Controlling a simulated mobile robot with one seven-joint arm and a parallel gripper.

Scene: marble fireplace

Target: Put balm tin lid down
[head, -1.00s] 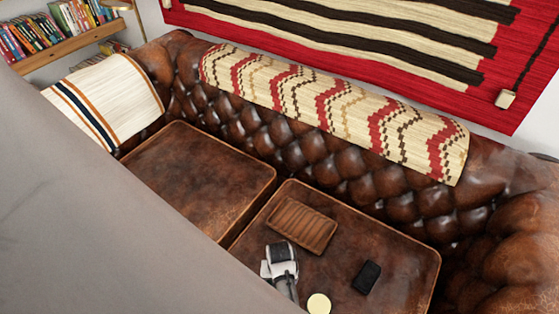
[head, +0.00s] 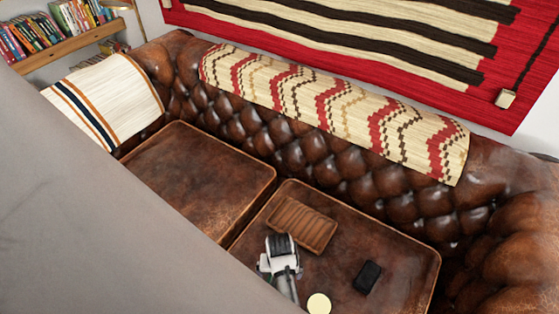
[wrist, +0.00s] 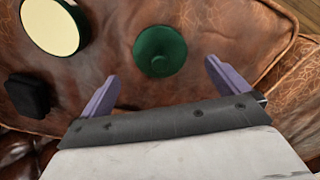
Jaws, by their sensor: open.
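The green round lid (wrist: 160,51), with a small raised centre, shows in the wrist view on the brown leather cushion. It lies ahead of and between my fingertips, with a gap on each side. My gripper (wrist: 162,73) has its two purple fingers spread wide and holds nothing. In the head view my gripper (head: 281,268) is low over the right seat cushion, and the lid is mostly hidden there. The open balm tin (wrist: 53,25), a cream disc with a dark green rim, sits to the lid's left; it also shows in the head view (head: 319,303).
A small black object (head: 367,277) lies right of the tin; the wrist view shows it too (wrist: 29,94). A ribbed brown wooden tray (head: 302,225) lies just behind my gripper. The cushion (head: 380,240) is clear towards the back right. The tufted sofa back rises behind.

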